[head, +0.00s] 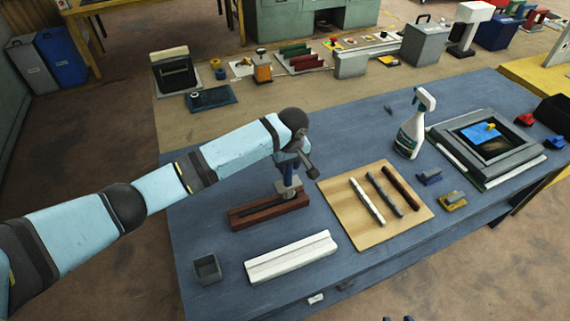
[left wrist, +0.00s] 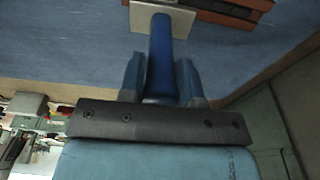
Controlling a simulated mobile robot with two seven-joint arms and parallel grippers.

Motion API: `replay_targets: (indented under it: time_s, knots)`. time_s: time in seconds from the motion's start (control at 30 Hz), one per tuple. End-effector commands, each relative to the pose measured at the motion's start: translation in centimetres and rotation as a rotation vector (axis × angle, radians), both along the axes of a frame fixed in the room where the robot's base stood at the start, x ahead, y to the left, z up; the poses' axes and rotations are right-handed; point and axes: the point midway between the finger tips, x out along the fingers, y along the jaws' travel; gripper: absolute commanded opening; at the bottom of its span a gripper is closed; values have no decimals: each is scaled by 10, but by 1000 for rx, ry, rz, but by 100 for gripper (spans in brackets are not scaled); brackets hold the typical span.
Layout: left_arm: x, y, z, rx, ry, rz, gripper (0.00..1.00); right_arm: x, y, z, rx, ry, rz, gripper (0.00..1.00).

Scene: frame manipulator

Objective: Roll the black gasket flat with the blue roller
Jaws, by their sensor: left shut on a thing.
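My left gripper (head: 291,177) is shut on the blue handle of the roller (left wrist: 160,55), upright over the red-brown frame bar. The roller's pale lower end (head: 288,188) is at the bar; whether it touches is unclear. The red-brown bar (head: 245,217) lies on the blue table with a dark strip along its groove. I cannot tell if that strip is the black gasket. A white, a grey and a dark strip (head: 385,194) lie apart on a wooden board. Two small dark blue tips at the bottom edge look like my right gripper (head: 398,319), apart and empty.
A white grooved bar (head: 290,258) and a small grey box (head: 207,269) lie at the table's front. The wooden board (head: 335,190) is right of the bar. A spray bottle (head: 411,128) and a grey frame (head: 450,140) stand farther right.

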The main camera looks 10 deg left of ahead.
Motion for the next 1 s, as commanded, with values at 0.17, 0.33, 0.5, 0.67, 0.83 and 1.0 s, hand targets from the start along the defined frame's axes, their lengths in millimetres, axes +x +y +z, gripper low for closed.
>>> replay_targets:
  time_s: [0.17, 0.33, 0.5, 0.67, 0.83, 1.0]
  knots:
    - [2, -6, -3, 1, 6, 0, 0, 0, 0, 0, 0, 0, 0, 43]
    - [9, -15, -2, 0, 6, 0, 0, 0, 0, -1, 0, 0, 0, 43]
    - [16, -24, -1, 1, 4, -1, 0, 0, 0, 0, 0, 0, 0, 43]
    - [18, -25, 0, 1, 2, -1, 0, 0, 0, 0, 0, 0, 0, 43]
    - [18, -25, 2, 0, 1, -1, 0, 0, 0, 0, 0, 0, 0, 43]
    - [18, -25, 17, -1, 0, 0, 0, 0, 0, 0, 0, 0, 0, 43]
